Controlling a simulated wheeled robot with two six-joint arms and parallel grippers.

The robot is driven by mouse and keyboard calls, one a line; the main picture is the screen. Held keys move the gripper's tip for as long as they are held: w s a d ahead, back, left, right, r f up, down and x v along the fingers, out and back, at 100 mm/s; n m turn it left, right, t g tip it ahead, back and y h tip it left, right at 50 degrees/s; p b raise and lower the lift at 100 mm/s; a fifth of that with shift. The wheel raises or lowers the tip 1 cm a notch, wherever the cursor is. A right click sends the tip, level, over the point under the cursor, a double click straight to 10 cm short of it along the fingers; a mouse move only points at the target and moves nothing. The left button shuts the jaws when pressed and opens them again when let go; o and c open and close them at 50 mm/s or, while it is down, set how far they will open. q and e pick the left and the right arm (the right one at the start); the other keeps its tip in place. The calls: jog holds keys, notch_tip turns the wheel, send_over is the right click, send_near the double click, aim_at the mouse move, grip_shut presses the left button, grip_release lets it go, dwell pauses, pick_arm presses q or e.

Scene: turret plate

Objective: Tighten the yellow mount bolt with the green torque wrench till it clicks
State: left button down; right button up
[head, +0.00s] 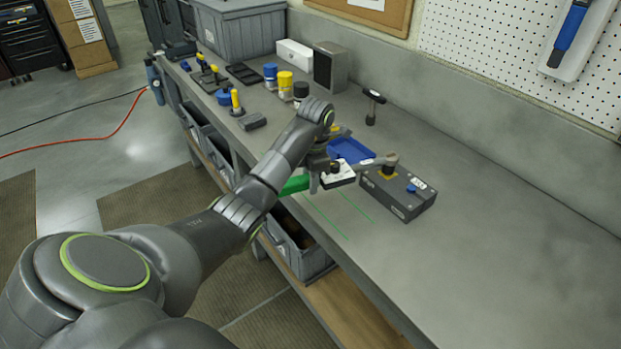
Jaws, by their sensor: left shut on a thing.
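The green torque wrench (295,185) has its green handle to the left, near the bench's front edge. Its grey shaft runs right to a head over the dark grey block (400,196). The yellow mount bolt (388,171) shows on top of the block, just under the wrench head; the head looks seated on it, but the contact is too small to be certain. My left gripper (322,180) is shut on the wrench, around the handle's right end. My arm hides part of the handle. My right gripper is out of view.
A blue tray (350,151) lies just behind the wrench. A blue knob (411,188) sits on the block. A black-handled tool (373,105) stands behind. Several jars and tools fill the bench's far left. The bench (500,260) is clear to the right.

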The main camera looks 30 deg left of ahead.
pick_arm(q)
jog(key=shift+w+f+b, duration=0.1)
jog(key=shift+f+b, duration=0.05)
jog(key=shift+b, duration=0.2)
dwell(0.5)
jog(key=shift+a, duration=0.15)
dwell(0.4)
jog(key=shift+w+a+m+b, duration=0.6)
jog(key=shift+w+a+b, duration=0.15)
jog(key=shift+b, duration=0.5)
jog(key=shift+w+a+m+b, duration=0.8)
jog(key=shift+w+a+b, duration=0.4)
jog(key=shift+b, duration=0.6)
jog(key=shift+s, duration=0.1)
jog(key=shift+s+d+n+p, duration=0.25)
jog(key=shift+s+n+p, duration=0.1)
jog(key=shift+p, duration=0.2)
